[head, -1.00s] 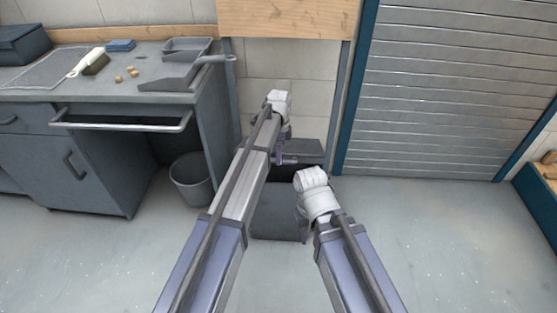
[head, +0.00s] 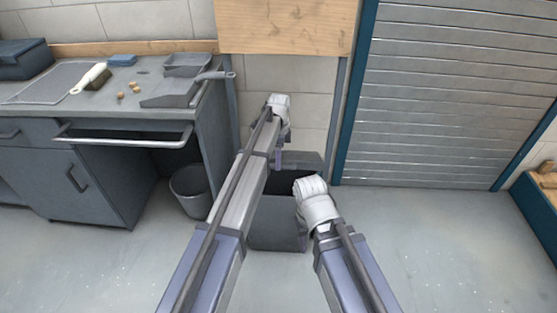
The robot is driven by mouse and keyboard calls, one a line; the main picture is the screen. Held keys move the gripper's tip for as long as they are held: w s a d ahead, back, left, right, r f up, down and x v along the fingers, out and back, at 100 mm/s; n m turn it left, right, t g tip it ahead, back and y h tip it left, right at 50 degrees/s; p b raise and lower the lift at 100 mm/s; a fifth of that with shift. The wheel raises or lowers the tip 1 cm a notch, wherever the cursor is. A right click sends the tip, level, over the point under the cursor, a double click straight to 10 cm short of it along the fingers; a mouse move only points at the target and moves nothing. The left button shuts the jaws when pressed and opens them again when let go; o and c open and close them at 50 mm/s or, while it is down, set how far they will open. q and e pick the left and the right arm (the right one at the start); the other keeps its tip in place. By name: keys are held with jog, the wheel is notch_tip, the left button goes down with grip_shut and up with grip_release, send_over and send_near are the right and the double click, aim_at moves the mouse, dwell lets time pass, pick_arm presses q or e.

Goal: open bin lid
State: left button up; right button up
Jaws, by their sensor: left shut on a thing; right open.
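A dark grey bin (head: 277,237) stands on the floor below the wooden panel. Its lid (head: 309,160) is raised at the back, and a dark opening shows in front of it. My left gripper (head: 279,160) is at the lid, its purple fingers pointing down; it is shut, apparently on the lid, though my arm hides part of the contact. My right gripper (head: 304,212) is lower, by the bin's right side. Its fingers are mostly hidden behind the white wrist, and it holds nothing that I can see.
A grey workbench (head: 95,150) with a handle bar (head: 125,143) stands at left, a small round bucket (head: 190,190) beside it. A wooden panel (head: 285,28) hangs above the bin. A slatted shutter (head: 440,110) is at right.

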pick_arm(q)
jog(key=shift+o, duration=1.1)
jog(key=shift+w, duration=0.15)
jog(key=shift+r, duration=0.15)
notch_tip(320, 180, up, 8)
jog(key=p, duration=0.8)
jog(key=shift+w+f, duration=0.15)
jog(key=shift+f, duration=0.05)
